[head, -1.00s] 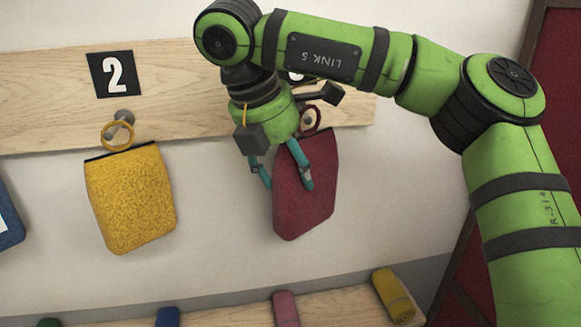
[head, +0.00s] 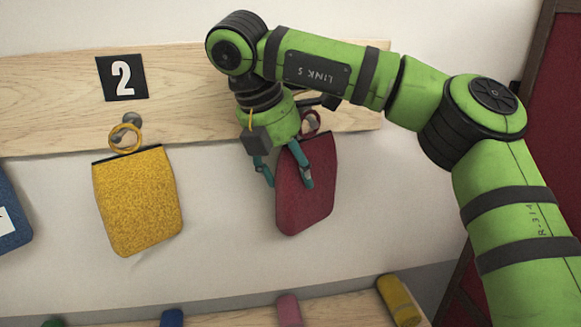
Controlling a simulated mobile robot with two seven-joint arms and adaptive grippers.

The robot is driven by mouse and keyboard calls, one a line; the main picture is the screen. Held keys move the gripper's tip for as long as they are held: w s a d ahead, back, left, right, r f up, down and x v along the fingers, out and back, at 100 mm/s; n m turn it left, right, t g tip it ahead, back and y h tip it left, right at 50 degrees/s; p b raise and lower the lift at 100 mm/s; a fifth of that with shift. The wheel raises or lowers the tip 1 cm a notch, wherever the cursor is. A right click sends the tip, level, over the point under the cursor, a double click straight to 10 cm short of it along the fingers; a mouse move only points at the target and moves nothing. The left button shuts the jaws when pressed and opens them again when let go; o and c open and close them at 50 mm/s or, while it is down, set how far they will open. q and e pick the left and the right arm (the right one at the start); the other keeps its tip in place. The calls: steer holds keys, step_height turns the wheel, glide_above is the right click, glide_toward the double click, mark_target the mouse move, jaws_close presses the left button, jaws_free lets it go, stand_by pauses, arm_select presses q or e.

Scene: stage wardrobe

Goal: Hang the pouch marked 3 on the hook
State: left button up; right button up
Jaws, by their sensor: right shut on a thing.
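My right gripper (head: 283,180) is shut on the dark red pouch (head: 310,200), with one teal finger across its front and the other by its left edge. The pouch hangs in front of the wall, just below the wooden board. A dark red ring (head: 311,122) shows at its top. The arm hides any hook there, so I cannot tell whether the ring is around one. No number shows on this pouch. My left gripper is not in view.
The wooden board (head: 60,90) carries a black plaque marked 2 (head: 122,77). A yellow pouch (head: 138,200) hangs by its ring from a grey hook (head: 132,120). A blue pouch (head: 10,215) is at the left edge. Several coloured items, including a yellow one (head: 399,300), line the lower ledge.

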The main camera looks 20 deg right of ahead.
stand_by(0.4)
steer(key=o, duration=1.4)
steer(key=shift+c, duration=0.2)
